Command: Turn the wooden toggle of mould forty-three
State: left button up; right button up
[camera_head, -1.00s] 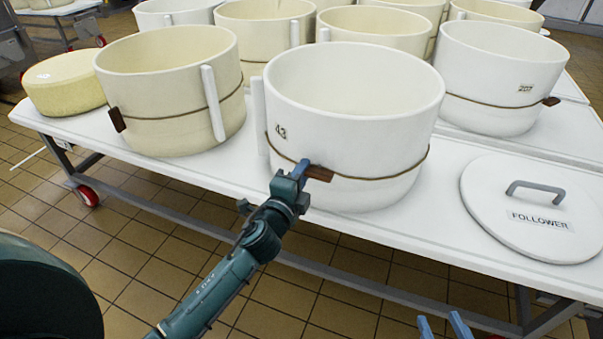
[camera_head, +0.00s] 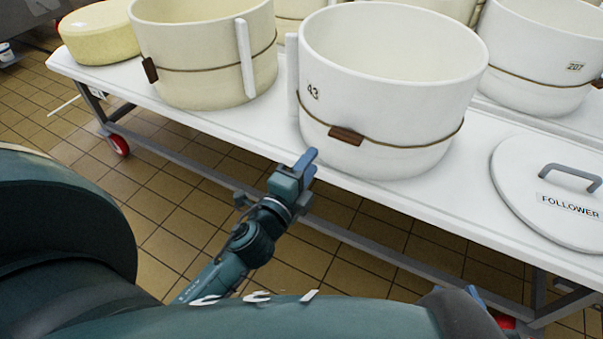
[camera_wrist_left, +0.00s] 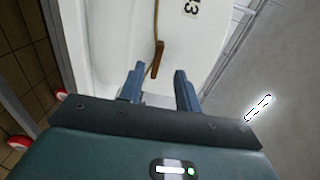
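The white mould marked 43 (camera_head: 390,90) stands on the white table. A brown cord runs around it. Its brown wooden toggle (camera_head: 346,136) lies along the cord on the near side and also shows in the left wrist view (camera_wrist_left: 157,60). My left gripper (camera_head: 308,163) is below and to the left of the toggle, in front of the table edge. In the left wrist view its two blue fingers (camera_wrist_left: 159,84) are apart with nothing between them, and the toggle is beyond their tips. My right gripper (camera_head: 474,296) shows only partly at the bottom, mostly hidden by my arm.
A cream mould (camera_head: 205,55) with its own toggle stands to the left, beside a cheese wheel (camera_head: 100,32). A lid labelled FOLLOWER (camera_head: 550,190) lies on the right of the table (camera_head: 230,135). Mould 207 (camera_head: 540,55) and more moulds stand behind.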

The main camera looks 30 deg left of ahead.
pick_arm(q)
jog(key=shift+s, duration=1.4)
jog(key=shift+r, duration=0.1)
